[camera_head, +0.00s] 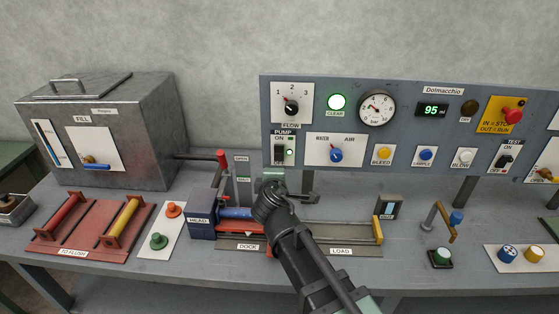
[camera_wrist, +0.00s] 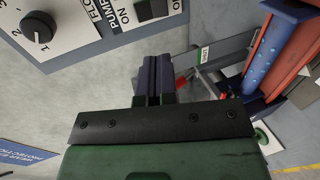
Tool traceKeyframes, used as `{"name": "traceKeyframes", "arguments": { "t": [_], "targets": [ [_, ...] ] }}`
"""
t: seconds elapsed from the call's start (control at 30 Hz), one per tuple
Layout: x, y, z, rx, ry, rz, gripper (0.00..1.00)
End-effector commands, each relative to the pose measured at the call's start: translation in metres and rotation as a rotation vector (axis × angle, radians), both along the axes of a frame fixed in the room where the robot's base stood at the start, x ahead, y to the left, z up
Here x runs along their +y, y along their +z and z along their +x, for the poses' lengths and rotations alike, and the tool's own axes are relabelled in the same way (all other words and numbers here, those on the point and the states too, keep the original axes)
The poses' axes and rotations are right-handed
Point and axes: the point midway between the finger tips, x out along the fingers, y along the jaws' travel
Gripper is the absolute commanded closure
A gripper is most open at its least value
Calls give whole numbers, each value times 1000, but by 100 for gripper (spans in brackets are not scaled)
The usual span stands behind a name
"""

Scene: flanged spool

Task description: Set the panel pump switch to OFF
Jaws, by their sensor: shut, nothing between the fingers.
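The pump switch (camera_head: 279,154) is a small dark switch on the grey panel's lower left, under the PUMP and ON labels. A small green light glows beside it. Its lever position is too small to tell. In the wrist view the black switch (camera_wrist: 150,9) is at the top edge, partly cut off. My gripper (camera_head: 272,176) is just below the switch in the head view and hides the area under it. In the wrist view my gripper's dark fingers (camera_wrist: 153,72) are together and empty, pointing toward the panel, with a gap from the switch.
A red-topped lever (camera_head: 222,160) stands left of my gripper. The dock tray with a blue spool (camera_head: 236,213) lies below. A steel fill box (camera_head: 110,125) stands far left.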

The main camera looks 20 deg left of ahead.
Motion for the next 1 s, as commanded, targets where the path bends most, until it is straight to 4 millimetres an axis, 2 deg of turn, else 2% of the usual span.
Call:
{"name": "traceKeyframes", "arguments": {
  "t": [0.27, 0.37, 0.8, 1.0],
  "targets": [
    [2, -4, 9, 3, -3, 4, 100],
    [6, -10, 23, 3, -4, 3, 100],
    [28, -39, 109, 4, -6, 5, 100],
    [32, -44, 128, 4, -5, 4, 100]
  ]
}}
